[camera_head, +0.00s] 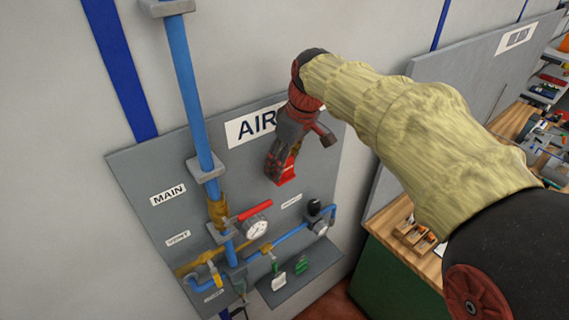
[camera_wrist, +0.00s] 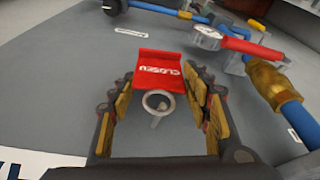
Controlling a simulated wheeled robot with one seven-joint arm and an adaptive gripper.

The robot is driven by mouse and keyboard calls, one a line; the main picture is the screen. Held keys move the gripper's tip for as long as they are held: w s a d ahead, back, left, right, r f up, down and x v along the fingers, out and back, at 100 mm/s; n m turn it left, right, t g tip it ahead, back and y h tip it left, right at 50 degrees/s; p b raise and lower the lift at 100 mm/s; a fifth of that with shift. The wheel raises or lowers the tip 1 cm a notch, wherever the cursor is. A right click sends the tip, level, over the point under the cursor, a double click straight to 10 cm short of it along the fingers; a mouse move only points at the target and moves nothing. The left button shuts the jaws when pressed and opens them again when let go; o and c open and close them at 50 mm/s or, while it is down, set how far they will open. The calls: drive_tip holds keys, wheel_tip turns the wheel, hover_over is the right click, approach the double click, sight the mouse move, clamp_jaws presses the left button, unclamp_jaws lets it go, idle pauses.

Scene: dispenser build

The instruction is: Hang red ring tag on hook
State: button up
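The red ring tag (camera_head: 287,172), lettered "CLOSED", is against the grey panel below the AIR sign. In the wrist view the tag (camera_wrist: 160,72) lies between and a little beyond my fingers, with a pale ring at its near end. A small grey peg, seemingly the hook (camera_wrist: 156,121), shows at the ring. The ring appears to be around it, but I cannot tell for sure. My gripper (camera_wrist: 160,100) is open, with gaps between both fingers and the tag. In the head view my gripper (camera_head: 282,165) is at the panel and hides the hook.
A red valve handle (camera_head: 255,210) and gauge (camera_head: 257,228) sit on blue pipes below the tag. A small shelf (camera_head: 315,270) holds a green tag (camera_head: 301,266) and a white tag (camera_head: 278,282). A wooden workbench (camera_head: 405,250) stands at the right.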

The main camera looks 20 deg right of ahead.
drive_tip(key=shift+o, duration=0.6)
drive_tip(key=shift+w+f, duration=0.1)
drive_tip(key=o, duration=0.3)
drive_tip(key=v, duration=1.2)
